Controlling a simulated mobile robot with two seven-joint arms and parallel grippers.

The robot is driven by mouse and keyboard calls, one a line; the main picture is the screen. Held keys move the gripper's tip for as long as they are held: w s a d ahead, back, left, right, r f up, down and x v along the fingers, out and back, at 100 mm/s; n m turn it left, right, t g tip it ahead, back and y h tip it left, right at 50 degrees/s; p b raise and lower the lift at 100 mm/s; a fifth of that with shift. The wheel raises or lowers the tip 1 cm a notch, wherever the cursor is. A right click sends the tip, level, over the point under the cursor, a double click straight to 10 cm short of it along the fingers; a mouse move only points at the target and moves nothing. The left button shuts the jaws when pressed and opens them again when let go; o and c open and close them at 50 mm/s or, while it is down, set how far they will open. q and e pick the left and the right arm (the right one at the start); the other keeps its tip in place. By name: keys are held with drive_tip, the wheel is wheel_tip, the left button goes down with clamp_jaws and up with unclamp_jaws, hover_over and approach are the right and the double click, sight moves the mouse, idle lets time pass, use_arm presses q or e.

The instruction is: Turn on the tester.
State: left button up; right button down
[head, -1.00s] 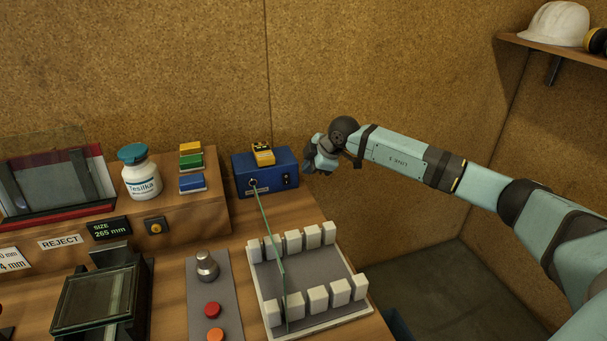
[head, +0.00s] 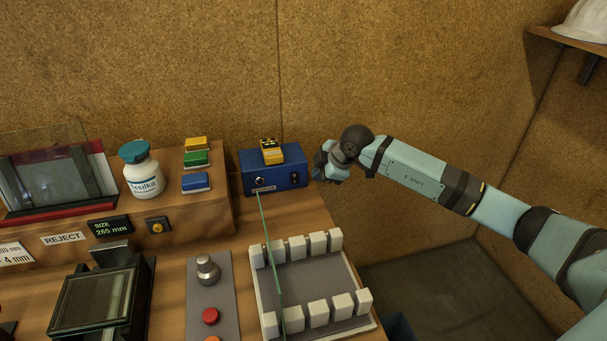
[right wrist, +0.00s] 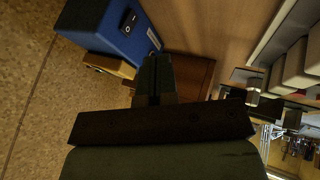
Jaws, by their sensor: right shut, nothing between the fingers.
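The tester appears to be the blue box (head: 258,170) at the back of the bench. A black rocker switch (head: 294,177) sits on the right part of its front face. The box also shows in the right wrist view (right wrist: 105,30), with the switch (right wrist: 129,20) marked in white. My right gripper (head: 319,172) is just right of the box, shut and empty. In the right wrist view its closed fingertips (right wrist: 156,62) point toward the box's front side, below the switch in the picture. I cannot tell whether they touch it. My left gripper is out of view.
A yellow unit (head: 271,152) sits on the box. A thin glass pane (head: 269,245) stands in a rack with white blocks (head: 350,323) in front. A white bottle (head: 143,180) and coloured blocks (head: 195,182) stand left. Open space lies right of the bench.

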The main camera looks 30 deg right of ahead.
sight(294, 178)
drive_tip(key=shift+s, duration=0.1)
drive_tip(key=shift+a, duration=0.15)
drive_tip(key=x, duration=0.9)
drive_tip(key=w, duration=0.2)
drive_tip(key=w+f, duration=0.1)
drive_tip(key=shift+w+d, duration=0.2)
drive_tip(key=shift+d, duration=0.15)
drive_tip(key=shift+w+d+f, duration=0.1)
drive_tip(key=shift+w+f, duration=0.05)
drive_tip(key=shift+w, duration=0.35)
